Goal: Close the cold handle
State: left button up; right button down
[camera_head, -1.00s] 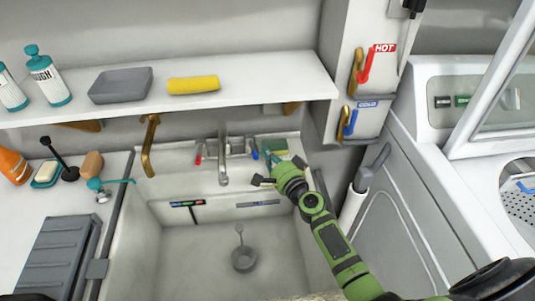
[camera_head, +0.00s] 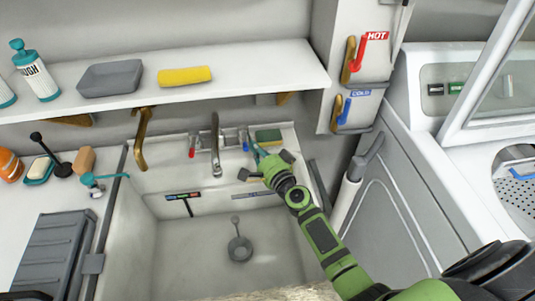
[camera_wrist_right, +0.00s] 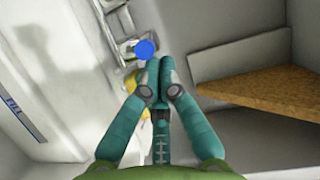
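A small blue cold handle (camera_head: 245,142) sits at the right side of the sink faucet (camera_head: 216,148) in the head view. In the right wrist view the blue handle (camera_wrist_right: 145,48) shows as a round blue end just beyond and slightly left of the fingertips. My right gripper (camera_head: 258,150) reaches over the back right of the sink, close beside the handle. In the wrist view the teal fingers (camera_wrist_right: 156,64) are together, with nothing visible between them. I cannot tell whether they touch the handle. My left gripper is not in view.
A red hot handle (camera_head: 191,150) is left of the spout. A sponge (camera_head: 268,137) lies behind my right gripper. Wall levers, red (camera_head: 358,50) and blue (camera_head: 344,110), hang at right. A shelf (camera_head: 235,75) overhangs the sink. The basin (camera_head: 190,255) has free room.

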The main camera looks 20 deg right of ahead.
jog(key=s+d, duration=0.1)
jog(key=s, duration=1)
jog(key=shift+s+d+r, duration=0.25)
jog(key=shift+s+r, duration=0.05)
jog(key=shift+s, duration=0.05)
